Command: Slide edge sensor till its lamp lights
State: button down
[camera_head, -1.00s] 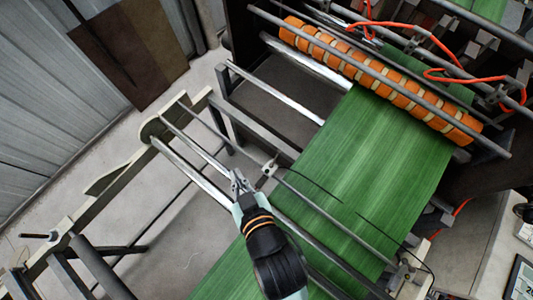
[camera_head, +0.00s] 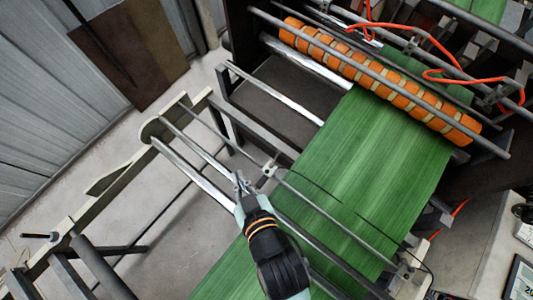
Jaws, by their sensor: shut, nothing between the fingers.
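The edge sensor (camera_head: 270,169) looks like a small pale block on a thin cross rail (camera_head: 325,208), near the left edge of the green web (camera_head: 375,150). A thin black cable runs from it over the web. Its lamp cannot be made out at this size. My gripper (camera_head: 240,177) is shut and empty, just left of the sensor. The fingertips look close to the sensor's left side; I cannot tell whether they touch it.
Steel rollers (camera_head: 195,175) run alongside the rail under my arm. An orange segmented roller (camera_head: 380,80) spans the web at the back. Orange hoses (camera_head: 440,55) hang at upper right. Bare floor (camera_head: 110,165) lies at left.

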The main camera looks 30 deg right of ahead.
jog(key=shift+s+d+p, duration=0.4)
jog(key=shift+s+p, duration=0.2)
jog(key=shift+s, duration=0.25)
jog(key=shift+s+d+p, duration=0.35)
jog(key=shift+s+p, duration=0.3)
jog(key=shift+s, duration=0.15)
jog(key=shift+s+d+p, duration=0.4)
jog(key=shift+s+p, duration=0.2)
jog(key=shift+s, duration=0.25)
dwell(5.5)
